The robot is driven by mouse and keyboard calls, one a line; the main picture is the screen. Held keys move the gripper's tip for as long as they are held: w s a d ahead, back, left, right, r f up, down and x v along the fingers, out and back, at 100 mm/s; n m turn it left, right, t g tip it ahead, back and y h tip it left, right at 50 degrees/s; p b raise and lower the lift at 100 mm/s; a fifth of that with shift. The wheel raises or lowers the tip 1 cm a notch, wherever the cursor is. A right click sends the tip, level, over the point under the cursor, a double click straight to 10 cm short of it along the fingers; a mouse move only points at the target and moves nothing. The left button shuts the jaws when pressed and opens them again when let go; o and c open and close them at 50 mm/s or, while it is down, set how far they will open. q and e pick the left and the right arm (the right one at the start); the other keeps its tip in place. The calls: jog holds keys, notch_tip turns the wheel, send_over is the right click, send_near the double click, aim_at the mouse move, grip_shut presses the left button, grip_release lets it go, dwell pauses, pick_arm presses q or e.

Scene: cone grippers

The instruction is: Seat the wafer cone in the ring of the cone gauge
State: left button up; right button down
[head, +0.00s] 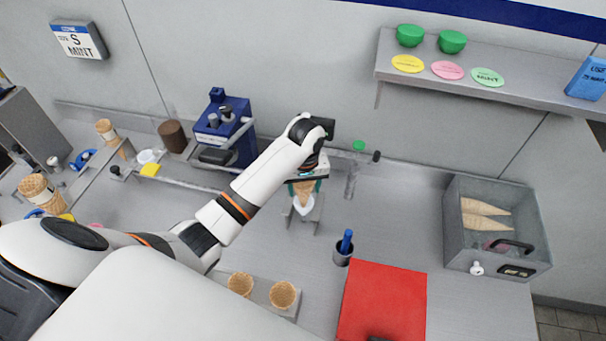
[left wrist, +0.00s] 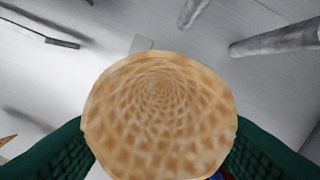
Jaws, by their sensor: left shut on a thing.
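My left gripper (head: 305,184) is shut on the wafer cone (head: 304,192), with a green finger pad on either side of it. The cone looks upright, mouth up. In the left wrist view the cone (left wrist: 158,110) faces me with its open mouth, between the green pads. A small grey stand with a white part, seemingly the cone gauge (head: 301,219), is directly below the cone in the head view. The ring is largely hidden, and I cannot tell whether the cone's tip is inside it or above it. My right gripper is not in view.
A cup with a blue handle (head: 343,249) stands right of the stand, near a red mat (head: 385,300). A holder with two cones (head: 268,293) is in front. A blue machine (head: 226,130) stands behind left. A grey bin with cones (head: 497,265) is at right.

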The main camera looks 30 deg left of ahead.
pick_arm(q)
jog(key=shift+f, duration=0.75)
jog(key=shift+w+a+f, duration=0.15)
jog(key=shift+f, duration=0.35)
jog(key=shift+f+b, duration=0.3)
jog(key=shift+b, duration=0.05)
jog(key=shift+s+d+f, duration=0.2)
jog(key=shift+d+f, duration=0.1)
jog(key=shift+f, duration=0.1)
jog(key=shift+w+a+f, duration=0.1)
jog(key=shift+a+f, duration=0.05)
jog(key=shift+f, duration=0.05)
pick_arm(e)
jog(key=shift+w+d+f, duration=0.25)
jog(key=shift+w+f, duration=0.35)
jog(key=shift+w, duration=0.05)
pick_arm(q)
jog(key=o, duration=0.8)
jog(key=shift+c, duration=0.2)
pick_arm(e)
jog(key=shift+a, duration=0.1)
